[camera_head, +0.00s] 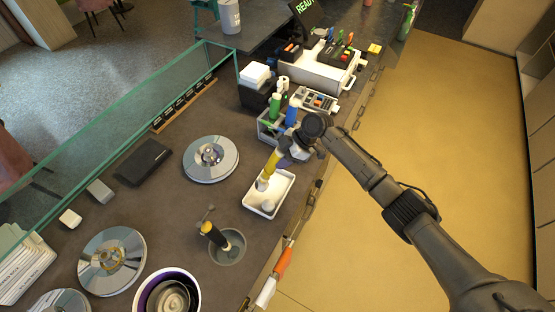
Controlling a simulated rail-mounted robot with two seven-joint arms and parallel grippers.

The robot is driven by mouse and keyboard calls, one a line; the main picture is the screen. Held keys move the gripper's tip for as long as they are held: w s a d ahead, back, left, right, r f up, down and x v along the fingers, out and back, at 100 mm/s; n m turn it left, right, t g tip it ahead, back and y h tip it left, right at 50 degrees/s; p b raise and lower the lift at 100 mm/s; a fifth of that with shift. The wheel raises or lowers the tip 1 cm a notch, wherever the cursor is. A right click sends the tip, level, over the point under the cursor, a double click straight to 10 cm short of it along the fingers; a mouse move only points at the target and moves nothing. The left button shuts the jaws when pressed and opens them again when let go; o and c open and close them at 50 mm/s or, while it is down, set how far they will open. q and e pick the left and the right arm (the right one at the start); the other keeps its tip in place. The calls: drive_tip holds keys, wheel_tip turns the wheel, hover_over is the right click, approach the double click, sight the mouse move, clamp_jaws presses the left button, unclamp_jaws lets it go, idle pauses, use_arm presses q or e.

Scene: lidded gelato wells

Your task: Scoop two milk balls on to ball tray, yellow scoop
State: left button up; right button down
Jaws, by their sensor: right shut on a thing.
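My right gripper (285,154) reaches in from the right, shut on the yellow scoop (271,164). The scoop points down, with its pale head (262,183) over or in the left part of the white ball tray (286,188). I cannot tell whether the head touches the tray floor or what it holds. A small white ball (268,205) lies in the near end of the tray. A round well with a purple-and-white rim (196,285) is at the bottom edge, partly cut off; its contents are unclear. My left gripper is out of view.
Another scoop with a yellow-and-black handle (213,233) stands in a grey cup (228,254). Round steel lids (211,160) cover other wells. A caddy of bottles (271,125) stands just behind the tray. A glass guard (120,121) runs along the left; an orange-handled tool (284,263) lies at the counter edge.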

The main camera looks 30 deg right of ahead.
use_arm(q)
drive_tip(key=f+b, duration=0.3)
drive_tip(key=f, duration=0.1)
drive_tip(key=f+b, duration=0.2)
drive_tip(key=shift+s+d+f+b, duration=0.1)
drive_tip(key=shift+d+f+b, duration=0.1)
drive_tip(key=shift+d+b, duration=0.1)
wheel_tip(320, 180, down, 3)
drive_tip(key=b, duration=0.3)
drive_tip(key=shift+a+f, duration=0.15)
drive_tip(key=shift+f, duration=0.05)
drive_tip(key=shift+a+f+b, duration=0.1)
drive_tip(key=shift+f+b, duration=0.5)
drive_tip(key=shift+b, duration=0.2)
use_arm(e)
drive_tip(key=s+d+f+t+y, duration=0.1)
drive_tip(key=d+f+y, duration=0.3)
drive_tip(key=f, duration=0.1)
drive_tip(key=shift+d+y, duration=0.3)
drive_tip(key=shift+d, duration=0.1)
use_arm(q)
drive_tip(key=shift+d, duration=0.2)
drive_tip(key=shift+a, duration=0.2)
